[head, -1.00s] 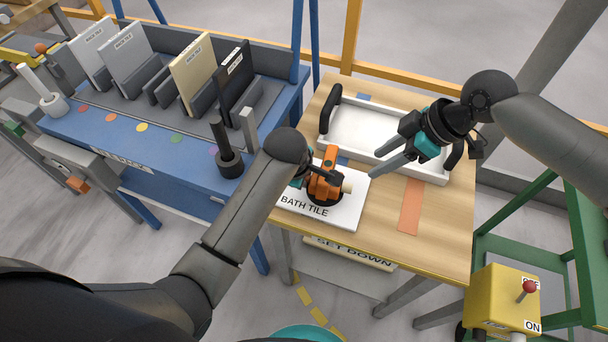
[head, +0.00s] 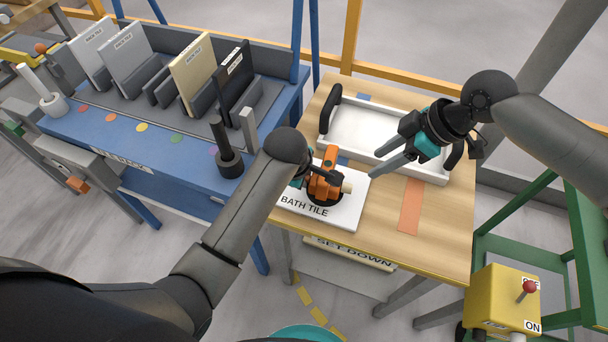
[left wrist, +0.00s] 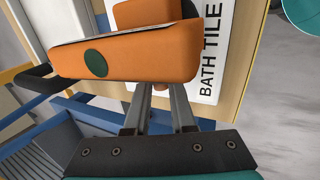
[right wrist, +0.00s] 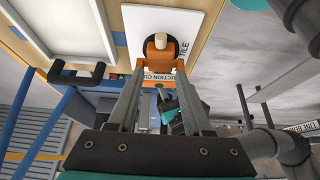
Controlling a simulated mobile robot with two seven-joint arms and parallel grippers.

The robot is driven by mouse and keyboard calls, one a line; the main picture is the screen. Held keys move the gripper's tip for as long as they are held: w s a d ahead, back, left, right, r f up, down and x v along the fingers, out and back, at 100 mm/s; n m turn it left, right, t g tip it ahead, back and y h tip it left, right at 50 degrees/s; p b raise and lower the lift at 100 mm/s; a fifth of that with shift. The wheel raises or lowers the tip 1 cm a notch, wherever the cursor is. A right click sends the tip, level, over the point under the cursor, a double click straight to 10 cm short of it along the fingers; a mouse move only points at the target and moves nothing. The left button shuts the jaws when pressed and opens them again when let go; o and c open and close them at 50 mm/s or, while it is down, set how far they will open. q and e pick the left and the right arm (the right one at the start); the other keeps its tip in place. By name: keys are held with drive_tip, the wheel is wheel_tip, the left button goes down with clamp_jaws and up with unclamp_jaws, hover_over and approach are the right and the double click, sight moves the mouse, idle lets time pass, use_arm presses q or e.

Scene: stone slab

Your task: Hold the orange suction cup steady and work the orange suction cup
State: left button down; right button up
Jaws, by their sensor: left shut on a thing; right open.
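The orange suction cup (head: 325,186) stands on the white tile marked BATH TILE (head: 345,210), which lies on the wooden table. My left gripper (head: 303,180) is shut on the suction cup from its left side; the forearm partly hides it in the head view. In the left wrist view the orange body (left wrist: 150,54) fills the space in front of the fingers (left wrist: 155,105). My right gripper (head: 376,168) is open and empty, to the right of the cup and apart from it. In the right wrist view the cup (right wrist: 160,55) with its pale knob lies beyond the open fingers (right wrist: 157,80).
A white tray (head: 375,125) with black handles lies at the back of the table, close to my right gripper. A blue rack (head: 170,130) with upright tiles stands at left. A yellow switch box (head: 495,300) is at front right.

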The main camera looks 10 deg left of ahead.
drive_tip(key=shift+c, duration=0.3)
drive_tip(key=shift+s+f, duration=0.15)
drive_tip(key=shift+f, duration=0.05)
drive_tip(key=c, duration=0.3)
drive_tip(key=m, duration=0.1)
drive_tip(key=s+f+m, duration=0.1)
drive_tip(key=m, duration=0.2)
drive_tip(key=shift+s+d+f+t, duration=0.2)
drive_tip(key=shift+s+f+t, duration=0.05)
drive_tip(key=shift+s+t, duration=0.05)
clamp_jaws()
drive_tip(key=s+d+f+m+t, duration=0.1)
drive_tip(key=s+d+m+t, duration=0.1)
drive_tip(key=d+m, duration=0.4)
drive_tip(key=shift+s+d+f+m+t, duration=0.35)
drive_tip(key=shift+m+t, duration=0.35)
drive_tip(key=shift+m, duration=2.2)
drive_tip(key=shift+a+r, duration=0.1)
